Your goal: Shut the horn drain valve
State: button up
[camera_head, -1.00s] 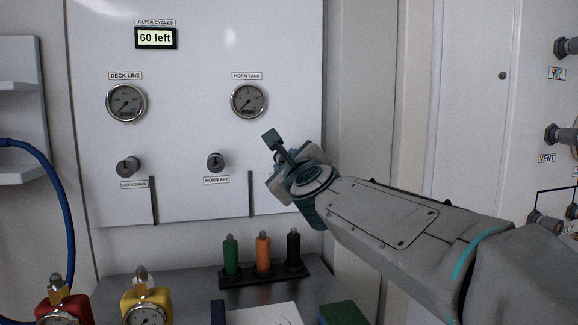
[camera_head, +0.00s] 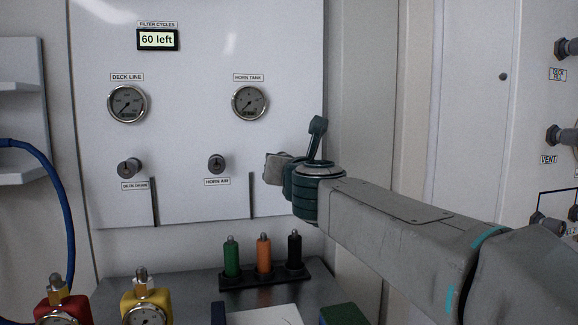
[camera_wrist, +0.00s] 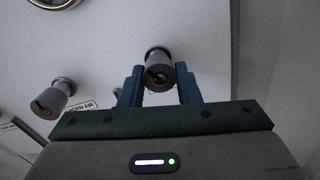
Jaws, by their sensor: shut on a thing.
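In the wrist view, the blue fingers of my gripper (camera_wrist: 159,85) stand on either side of a round grey valve knob (camera_wrist: 157,62) with a brassy centre, and are shut on it. It is the knob to the right of the horn air knob (camera_wrist: 52,97), so it appears to be the horn drain valve; its own label is not visible. In the head view, my gripper (camera_head: 275,168) is at the lower right of the white panel (camera_head: 190,60). My wrist and gripper hide the held knob there.
The horn air knob (camera_head: 216,163) and deck drain knob (camera_head: 129,168) are to the left on the panel. The horn tank gauge (camera_head: 249,103) is above. Green (camera_head: 231,257), orange (camera_head: 264,253) and black (camera_head: 294,251) bottle-like items stand in a dark rack below.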

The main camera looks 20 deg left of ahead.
jog(key=m, duration=0.6)
jog(key=shift+m, duration=0.3)
dwell(0.4)
jog(key=o, duration=1)
jog(key=v, duration=0.4)
jog(key=p+v, duration=0.1)
jog(key=v, duration=0.4)
jog(key=p+v, duration=0.1)
jog(key=v, duration=0.3)
jog(key=shift+s+d+r, duration=0.15)
jog(key=shift+s+r, duration=0.1)
jog(key=shift+s, duration=0.1)
